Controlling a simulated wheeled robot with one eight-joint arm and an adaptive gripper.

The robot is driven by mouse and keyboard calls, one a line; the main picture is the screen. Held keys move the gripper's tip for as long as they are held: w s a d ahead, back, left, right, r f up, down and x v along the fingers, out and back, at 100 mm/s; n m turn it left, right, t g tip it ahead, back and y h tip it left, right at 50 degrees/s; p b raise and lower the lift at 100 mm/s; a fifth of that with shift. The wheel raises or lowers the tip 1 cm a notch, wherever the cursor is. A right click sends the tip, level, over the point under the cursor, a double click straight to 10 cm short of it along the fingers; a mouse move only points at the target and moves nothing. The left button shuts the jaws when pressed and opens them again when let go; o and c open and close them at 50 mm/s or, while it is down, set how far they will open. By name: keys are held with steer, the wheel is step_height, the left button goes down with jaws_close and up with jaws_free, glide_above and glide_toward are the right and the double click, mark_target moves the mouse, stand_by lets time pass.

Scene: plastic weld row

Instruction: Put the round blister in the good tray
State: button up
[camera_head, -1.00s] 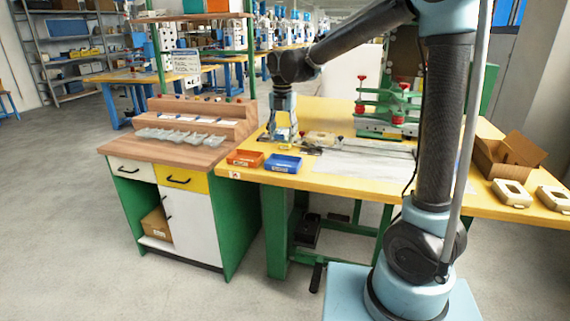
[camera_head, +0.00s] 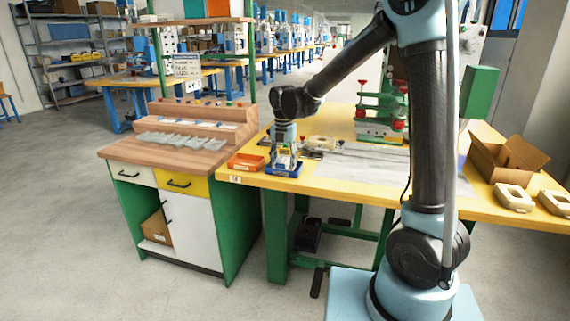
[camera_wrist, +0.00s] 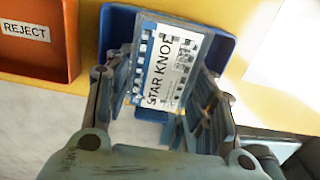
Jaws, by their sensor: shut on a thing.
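The pack looks rectangular; I cannot make out a round shape. The wrist view shows the pack between my two fingers (camera_wrist: 168,78), over a blue tray (camera_wrist: 223,48). I cannot tell whether it touches the tray floor. The blue tray (camera_head: 283,173) stands at the yellow table's front left edge; no label on it can be read. An orange tray (camera_head: 246,163) sits left of it and is marked REJECT (camera_wrist: 25,31).
Several grey blisters (camera_head: 180,140) lie on the wooden bench at left. A green press (camera_head: 380,110) stands at the back of the yellow table. An open cardboard box (camera_head: 508,155) and two beige parts (camera_head: 513,198) are at right. A pale sheet (camera_head: 355,163) covers the table's middle.

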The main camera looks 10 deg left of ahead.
steer(key=o, duration=1)
steer(key=shift+c, duration=0.2)
step_height(320, 180, up, 12)
steer(key=s+d+m, duration=0.2)
steer(key=d+m, duration=0.6)
steer(key=d, duration=0.7)
steer(key=s+d+f+m+t, duration=0.1)
steer(key=s+d+f+m, duration=0.2)
steer(key=s+d+m, duration=0.45)
steer(key=s+d+f+m+t, duration=0.15)
steer(key=s+d+m, duration=0.25)
steer(key=d+m, duration=0.65)
steer(key=s+d+f+m, duration=0.8)
steer(key=f+m, duration=0.1)
steer(key=shift+s+f, duration=0.3)
steer(key=shift+f, duration=0.1)
